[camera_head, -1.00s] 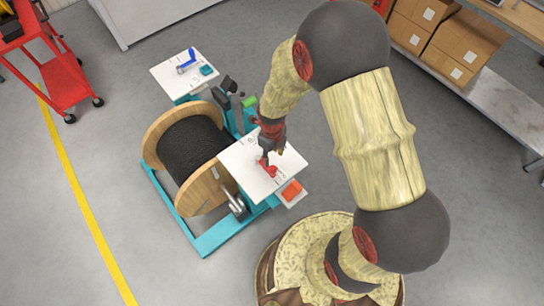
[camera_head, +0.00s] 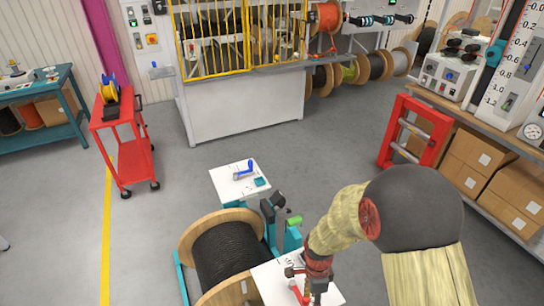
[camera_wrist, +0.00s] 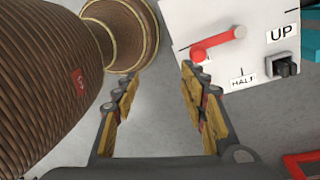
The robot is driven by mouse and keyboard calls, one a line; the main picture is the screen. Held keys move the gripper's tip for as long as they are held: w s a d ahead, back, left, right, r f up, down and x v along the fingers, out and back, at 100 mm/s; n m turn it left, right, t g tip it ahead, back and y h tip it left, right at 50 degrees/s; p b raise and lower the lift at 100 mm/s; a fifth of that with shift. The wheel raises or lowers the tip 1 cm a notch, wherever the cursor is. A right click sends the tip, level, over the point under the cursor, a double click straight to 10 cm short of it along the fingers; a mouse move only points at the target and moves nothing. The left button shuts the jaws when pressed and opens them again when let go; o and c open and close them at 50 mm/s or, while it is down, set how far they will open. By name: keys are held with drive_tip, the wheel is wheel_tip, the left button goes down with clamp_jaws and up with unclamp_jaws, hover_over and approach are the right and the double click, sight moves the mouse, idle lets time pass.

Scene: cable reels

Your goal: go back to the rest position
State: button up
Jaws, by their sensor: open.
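My gripper (camera_head: 312,288) is near the bottom of the head view, over a white panel (camera_head: 268,282) beside the large cable reel. In the wrist view my gripper (camera_wrist: 162,78) has its two fingers spread, with only grey floor showing between them. The white panel (camera_wrist: 188,20) is beyond the right finger. It carries a red lever (camera_wrist: 218,42), a black switch (camera_wrist: 286,66) and the labels "UP" and "HALF". The lever stands apart from the fingers in that view. My arm is bent, its lower part cut off by the head view's bottom edge.
The black cable reel (camera_head: 228,252) sits in a teal stand, with a second white panel (camera_head: 224,186) behind. A red cart (camera_head: 132,158) stands left, a red frame (camera_head: 413,135) and boxes (camera_head: 478,160) right. A caged machine (camera_head: 245,105) is behind. Grey floor between is clear.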

drive_tip(key=s+d+r+n+t, duration=0.2)
drive_tip(key=r+n, duration=0.3)
drive_tip(key=r, duration=0.7)
drive_tip(key=s+d+r+n+t, duration=0.1)
drive_tip(key=s+r+n+t, duration=0.2)
drive_tip(key=r, duration=0.9)
drive_tip(key=s+d+r+n+t, duration=0.2)
drive_tip(key=s+r+n, duration=0.2)
drive_tip(key=r+n, duration=0.5)
wheel_tip(320, 180, up, 4)
drive_tip(key=shift+s+d+r, duration=0.1)
drive_tip(key=shift+s+d, duration=0.05)
drive_tip(key=shift+d, duration=0.2)
